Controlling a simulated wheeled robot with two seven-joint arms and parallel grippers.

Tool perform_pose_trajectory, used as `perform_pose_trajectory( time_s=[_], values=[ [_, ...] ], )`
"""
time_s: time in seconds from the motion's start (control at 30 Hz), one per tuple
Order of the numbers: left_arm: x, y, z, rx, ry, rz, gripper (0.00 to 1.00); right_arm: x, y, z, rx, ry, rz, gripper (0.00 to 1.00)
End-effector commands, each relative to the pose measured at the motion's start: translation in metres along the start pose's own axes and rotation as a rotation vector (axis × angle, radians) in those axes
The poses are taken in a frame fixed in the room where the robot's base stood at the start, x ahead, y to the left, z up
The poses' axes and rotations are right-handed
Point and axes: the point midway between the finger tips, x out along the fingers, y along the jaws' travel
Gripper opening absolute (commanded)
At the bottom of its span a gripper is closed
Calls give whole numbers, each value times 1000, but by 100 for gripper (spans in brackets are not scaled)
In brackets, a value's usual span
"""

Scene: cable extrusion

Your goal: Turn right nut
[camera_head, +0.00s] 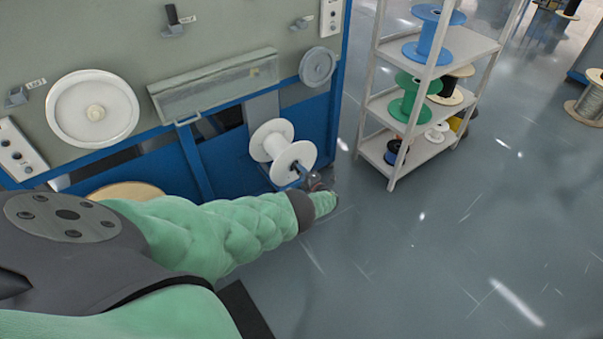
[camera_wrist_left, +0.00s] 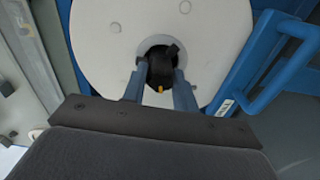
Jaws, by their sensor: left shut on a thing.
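A white spool (camera_head: 290,163) is mounted low on the machine's right side. It fills the upper part of the left wrist view (camera_wrist_left: 110,45). A dark nut (camera_wrist_left: 162,66) with a small yellow mark sits at the spool's hub. My left gripper (camera_wrist_left: 160,85) has its two blue-grey fingers on either side of the nut and is shut on it. In the head view my left gripper (camera_head: 313,181) is at the near face of the spool, and its fingers are small and partly hidden by my green-sleeved arm. My right gripper is in neither view.
The blue and grey machine (camera_head: 225,160) stands behind the spool. A blue handle (camera_wrist_left: 285,65) is close to the right of the spool in the wrist view. A rack (camera_head: 428,105) with coloured spools stands to the right. The floor (camera_head: 440,250) in front is clear.

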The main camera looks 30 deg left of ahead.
Motion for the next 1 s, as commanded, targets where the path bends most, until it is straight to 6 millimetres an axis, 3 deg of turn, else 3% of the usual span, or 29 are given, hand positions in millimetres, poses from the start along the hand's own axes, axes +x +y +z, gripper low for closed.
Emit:
perform_pose_trajectory(
  time_s=[0.37, 1.0],
  values=[
    [-2, -3, -1, 106, 1, -3, 6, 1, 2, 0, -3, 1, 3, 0],
    [-2, -3, -2, 569, 0, -3, 6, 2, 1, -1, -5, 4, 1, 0]
  ],
)
